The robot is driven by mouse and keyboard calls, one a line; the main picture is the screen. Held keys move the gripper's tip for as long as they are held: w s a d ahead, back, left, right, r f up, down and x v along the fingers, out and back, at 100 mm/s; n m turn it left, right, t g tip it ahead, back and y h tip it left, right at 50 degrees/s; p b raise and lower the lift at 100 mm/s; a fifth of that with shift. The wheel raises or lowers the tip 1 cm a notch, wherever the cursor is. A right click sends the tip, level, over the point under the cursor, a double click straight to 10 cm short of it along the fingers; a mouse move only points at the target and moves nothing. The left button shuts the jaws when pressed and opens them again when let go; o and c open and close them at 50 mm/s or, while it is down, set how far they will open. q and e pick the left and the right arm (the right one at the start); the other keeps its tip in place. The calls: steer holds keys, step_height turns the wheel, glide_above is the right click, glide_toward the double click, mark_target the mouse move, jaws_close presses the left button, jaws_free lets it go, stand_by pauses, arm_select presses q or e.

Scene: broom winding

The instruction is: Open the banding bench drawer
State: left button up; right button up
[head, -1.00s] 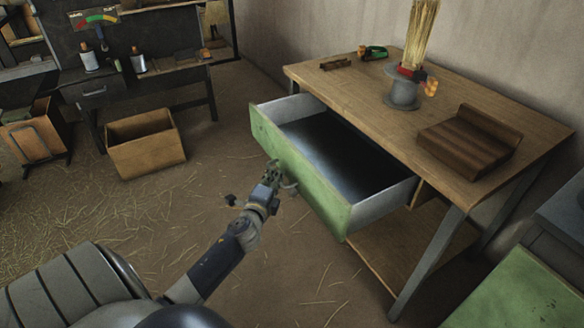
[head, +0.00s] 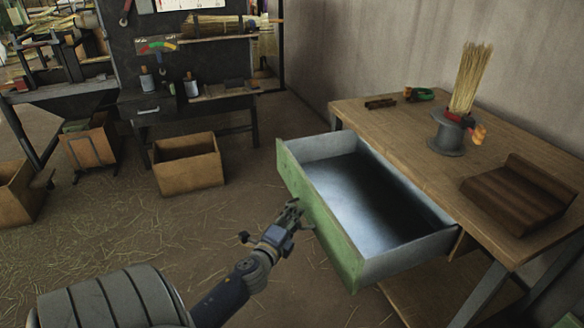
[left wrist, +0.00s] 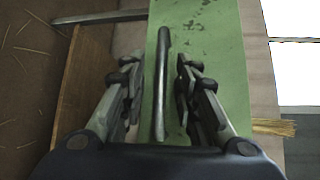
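The banding bench (head: 400,125) stands at the right in the head view. Its drawer, with a green front (head: 325,232) and grey walls, is pulled well out and its dark inside looks empty. My left gripper (head: 292,212) is at the outer face of the drawer front. In the left wrist view, the green front (left wrist: 205,30) fills the middle and the dark bar handle (left wrist: 161,85) lies between the two spread fingers (left wrist: 158,100), with gaps on both sides. The handle is hidden behind the gripper in the head view. My right gripper is not in view.
On the bench top are a grey spool holder with upright straw (head: 447,135), a brown wooden block (head: 518,195) and small tools. A cardboard box (head: 188,168) stands on the straw-strewn floor at left. The floor before the drawer is clear.

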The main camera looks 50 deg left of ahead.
arm_select(q)
steer(key=v, duration=1.2)
steer(key=shift+f, duration=0.1)
stand_by(0.4)
